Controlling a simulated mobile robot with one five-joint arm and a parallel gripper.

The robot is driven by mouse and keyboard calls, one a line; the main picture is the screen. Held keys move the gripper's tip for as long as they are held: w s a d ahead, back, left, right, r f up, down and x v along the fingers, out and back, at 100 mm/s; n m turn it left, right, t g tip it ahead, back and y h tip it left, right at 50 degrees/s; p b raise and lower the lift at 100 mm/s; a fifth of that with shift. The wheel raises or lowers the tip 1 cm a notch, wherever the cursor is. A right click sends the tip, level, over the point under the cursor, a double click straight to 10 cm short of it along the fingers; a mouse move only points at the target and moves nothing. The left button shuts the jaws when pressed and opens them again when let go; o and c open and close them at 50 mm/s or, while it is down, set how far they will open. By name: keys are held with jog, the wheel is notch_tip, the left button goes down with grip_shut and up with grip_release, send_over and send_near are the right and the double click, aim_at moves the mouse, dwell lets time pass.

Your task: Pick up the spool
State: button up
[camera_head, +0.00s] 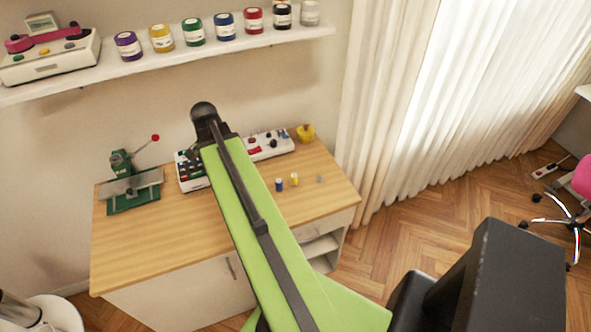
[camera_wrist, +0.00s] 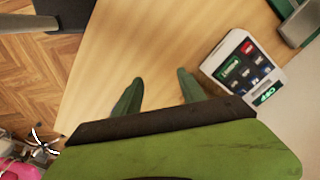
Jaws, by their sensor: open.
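No spool shows in the wrist view. My gripper (camera_wrist: 160,77) shows there with its two green fingers apart and nothing between them, above bare tabletop. In the head view my green arm crosses the table, and I cannot make out the gripper's fingers.
A control box with buttons (camera_wrist: 243,66) lies right of my fingers in the wrist view. On the table in the head view are a green machine (camera_head: 133,187), a yellow round object (camera_head: 306,134) and a tiny grey item (camera_head: 319,179). A shelf (camera_head: 190,55) holds several jars.

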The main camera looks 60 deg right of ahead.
jog(key=s+d+r+m+p, duration=0.35)
jog(key=s+d+m, duration=0.45)
jog(key=d, duration=0.5)
notch_tip(320, 180, up, 2)
jog(key=m, duration=0.4)
send_over(295, 178)
jog(key=w+d, duration=0.1)
notch_tip(295, 178, down, 13)
jog(key=b, duration=1.2)
jog(key=shift+r, duration=0.3)
jog(key=f+b, duration=0.5)
jog(key=shift+s+f, duration=0.2)
jog(key=shift+r, duration=0.2)
grip_shut()
